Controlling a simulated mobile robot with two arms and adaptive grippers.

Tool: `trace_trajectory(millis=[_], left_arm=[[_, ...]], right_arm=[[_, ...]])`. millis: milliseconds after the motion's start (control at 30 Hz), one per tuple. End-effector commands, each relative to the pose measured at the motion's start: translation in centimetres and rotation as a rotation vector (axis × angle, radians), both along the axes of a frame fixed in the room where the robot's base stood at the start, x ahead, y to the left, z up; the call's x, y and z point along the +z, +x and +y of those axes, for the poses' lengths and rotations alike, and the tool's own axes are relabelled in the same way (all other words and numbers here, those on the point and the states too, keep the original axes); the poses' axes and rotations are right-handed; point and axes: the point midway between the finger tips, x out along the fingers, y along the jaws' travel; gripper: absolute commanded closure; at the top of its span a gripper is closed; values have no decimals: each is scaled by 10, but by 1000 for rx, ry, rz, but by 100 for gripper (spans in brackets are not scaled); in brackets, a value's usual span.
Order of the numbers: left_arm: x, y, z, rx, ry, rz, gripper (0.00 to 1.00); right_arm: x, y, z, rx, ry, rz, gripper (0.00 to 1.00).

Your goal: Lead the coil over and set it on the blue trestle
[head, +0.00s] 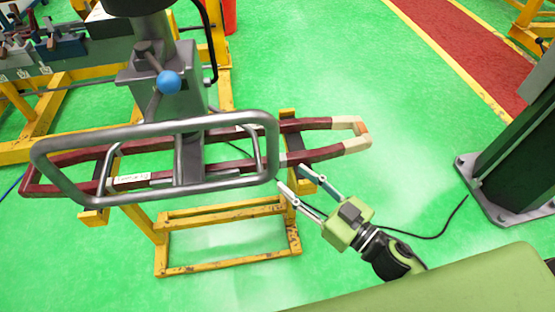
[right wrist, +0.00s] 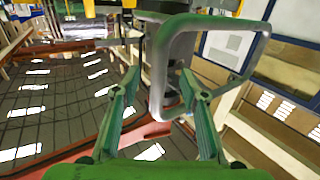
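The coil (head: 310,153) is a long dark red loop with a cream and orange end at the right. It lies level above a yellow trestle (head: 230,263), under a grey lifting device (head: 180,90) with a wide metal handle loop (head: 272,130). I cannot tell whether it rests on the trestle or hangs from the device. My right gripper (head: 293,178) is open at the near right end of the handle, fingers apart. In the right wrist view, the handle (right wrist: 243,68) shows between and beyond the fingers (right wrist: 160,80). My left gripper is not in view. No blue trestle shows.
A yellow-framed bench (head: 60,60) with blue clamps stands at the back left. A dark green column (head: 520,140) on a base plate is at the right. A black cable (head: 430,236) lies on the green floor. A red walkway (head: 460,40) runs at the back right.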

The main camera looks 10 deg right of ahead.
Motion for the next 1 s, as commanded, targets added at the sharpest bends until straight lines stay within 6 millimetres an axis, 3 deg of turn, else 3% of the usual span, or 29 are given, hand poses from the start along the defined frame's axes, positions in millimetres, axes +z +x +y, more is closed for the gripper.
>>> trace_trajectory(millis=[200, 400, 867, 1000], left_arm=[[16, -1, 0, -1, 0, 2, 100], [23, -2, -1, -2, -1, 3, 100], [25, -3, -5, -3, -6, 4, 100], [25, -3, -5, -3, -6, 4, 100]], right_arm=[[4, 36, 21, -1, 2, -2, 60], [2, 60, 36, -1, 1, 0, 60], [0, 70, 43, 0, 1, 1, 60], [0, 70, 43, -1, 1, 1, 91]])
